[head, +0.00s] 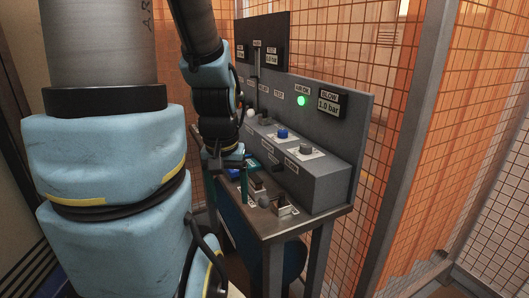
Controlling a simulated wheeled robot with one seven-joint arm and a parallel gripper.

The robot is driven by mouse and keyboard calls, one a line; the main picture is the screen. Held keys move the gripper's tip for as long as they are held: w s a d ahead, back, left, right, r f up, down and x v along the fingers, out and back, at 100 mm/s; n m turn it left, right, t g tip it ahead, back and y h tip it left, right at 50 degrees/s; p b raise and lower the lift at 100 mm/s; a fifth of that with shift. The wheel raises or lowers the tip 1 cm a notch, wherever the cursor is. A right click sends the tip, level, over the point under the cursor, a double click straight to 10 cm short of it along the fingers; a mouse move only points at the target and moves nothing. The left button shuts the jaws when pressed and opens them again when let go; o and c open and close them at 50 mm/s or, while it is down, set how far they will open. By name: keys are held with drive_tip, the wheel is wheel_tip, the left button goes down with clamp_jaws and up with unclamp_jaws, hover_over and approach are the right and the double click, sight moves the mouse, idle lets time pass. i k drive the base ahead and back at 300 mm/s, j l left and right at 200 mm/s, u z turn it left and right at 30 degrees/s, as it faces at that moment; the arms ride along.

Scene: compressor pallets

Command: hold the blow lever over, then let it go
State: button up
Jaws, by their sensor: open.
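The control panel (352,118) stands upright on a small bench, with a display marked BLOW (328,102) reading 1.0 bar at its right end. I cannot tell for certain which part is the blow lever. Small lever-like fittings stand on the bench top, one near my gripper (256,184) and one nearer the front corner (285,206). A pale ball knob (249,115) shows beside my wrist. My gripper (240,176) is low over the bench's left part, open, pointing down. Its fingers are small and partly hidden, and I see no clear contact with a fitting.
A grey box (325,180) on the bench carries a blue button (282,134) and a grey button (306,149). A green lamp (302,100) is lit on the panel. Mesh fencing (400,60) closes in behind and right. My arm hides much of the left side.

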sight(272, 200)
drive_tip(key=i+j+u, duration=0.2)
drive_tip(key=j, duration=0.25)
drive_tip(key=i+j+u, duration=0.15)
drive_tip(key=i+j, duration=0.25)
